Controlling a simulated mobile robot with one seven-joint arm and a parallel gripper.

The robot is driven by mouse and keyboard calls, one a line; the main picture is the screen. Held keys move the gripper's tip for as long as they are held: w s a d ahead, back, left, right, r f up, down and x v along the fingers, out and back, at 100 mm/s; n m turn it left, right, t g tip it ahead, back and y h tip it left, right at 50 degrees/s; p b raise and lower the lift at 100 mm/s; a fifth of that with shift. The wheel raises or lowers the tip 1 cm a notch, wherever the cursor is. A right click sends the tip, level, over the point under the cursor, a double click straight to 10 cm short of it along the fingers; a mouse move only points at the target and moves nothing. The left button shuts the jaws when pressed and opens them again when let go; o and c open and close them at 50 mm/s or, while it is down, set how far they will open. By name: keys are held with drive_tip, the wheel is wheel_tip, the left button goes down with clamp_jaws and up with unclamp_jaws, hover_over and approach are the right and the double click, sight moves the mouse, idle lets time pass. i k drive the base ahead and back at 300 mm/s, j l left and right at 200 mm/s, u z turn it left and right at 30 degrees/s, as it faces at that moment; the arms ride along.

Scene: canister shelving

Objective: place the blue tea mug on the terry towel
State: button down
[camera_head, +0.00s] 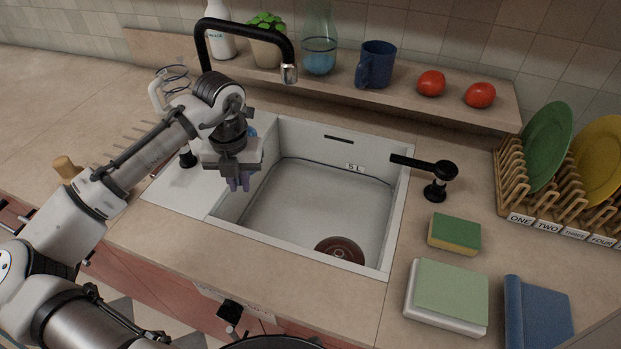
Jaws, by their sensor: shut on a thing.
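A dark blue mug (376,65) stands upright on the wooden ledge behind the sink, its handle toward the left. My gripper (238,183) points down over the left part of the sink, well apart from this mug. A folded blue cloth (538,314) lies at the lower right of the counter. A pale green pad on a white one (447,293) lies left of it. I cannot tell which is the terry towel.
The white sink (318,205) has a dark drain. A black faucet (250,28) arches over its back left; a short black tap (436,170) stands at right. A sponge (454,234), dish rack (513,190) with plates, two tomatoes (431,83), and a glass vessel (319,50) stand around.

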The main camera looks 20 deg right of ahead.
sight(561, 328)
drive_tip(key=k+j, duration=0.8)
drive_tip(key=j, duration=0.15)
